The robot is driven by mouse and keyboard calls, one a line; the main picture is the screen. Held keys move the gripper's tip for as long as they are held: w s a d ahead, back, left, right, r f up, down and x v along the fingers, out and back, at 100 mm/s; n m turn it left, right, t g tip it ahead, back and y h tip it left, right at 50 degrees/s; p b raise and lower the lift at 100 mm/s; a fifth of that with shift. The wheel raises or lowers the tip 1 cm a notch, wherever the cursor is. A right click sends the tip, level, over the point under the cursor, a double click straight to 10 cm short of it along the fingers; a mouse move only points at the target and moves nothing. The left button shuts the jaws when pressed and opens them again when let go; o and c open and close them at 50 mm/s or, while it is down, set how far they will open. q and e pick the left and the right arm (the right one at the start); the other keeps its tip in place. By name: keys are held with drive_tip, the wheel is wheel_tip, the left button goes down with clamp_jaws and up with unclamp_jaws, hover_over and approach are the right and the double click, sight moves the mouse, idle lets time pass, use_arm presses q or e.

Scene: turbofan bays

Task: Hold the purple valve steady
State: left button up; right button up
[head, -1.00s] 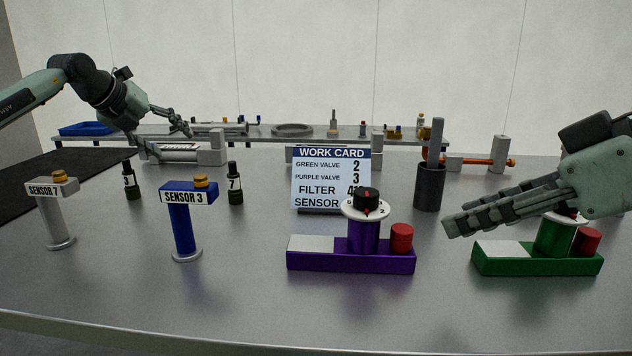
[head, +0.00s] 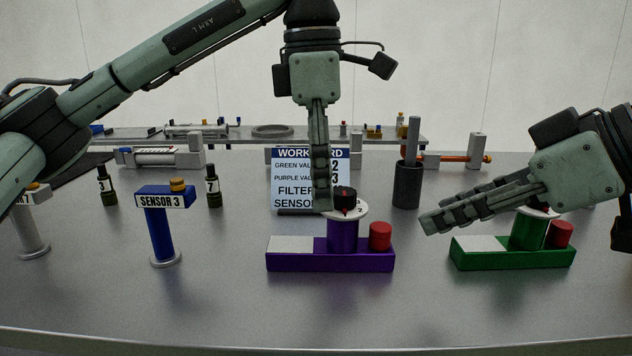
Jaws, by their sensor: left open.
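The purple valve (head: 343,237) stands on a purple base with a white label area and a red cap. Its black knob (head: 345,199) sits on a white dial. My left gripper (head: 322,207) points straight down beside the knob's left edge. It is open, but its fingers line up edge-on, so the gap does not show. I cannot tell whether it touches the knob or dial. My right gripper (head: 430,222) is left of and partly in front of the green valve (head: 527,232), hiding part of its top. Its fingers appear side-on.
The work card (head: 292,180) stands behind, partly hidden by my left gripper. A blue SENSOR 3 post (head: 164,225) stands left, with dark bottles nearby. A dark holder with a grey rod (head: 407,180) is behind right. The front table surface is clear.

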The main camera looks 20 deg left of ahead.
sight(315, 245)
use_arm(q)
drive_tip(key=shift+y, duration=0.4)
drive_tip(key=f, duration=0.7)
drive_tip(key=shift+s+a, duration=0.3)
drive_tip(key=shift+a, duration=0.05)
drive_tip(key=shift+f, duration=0.8)
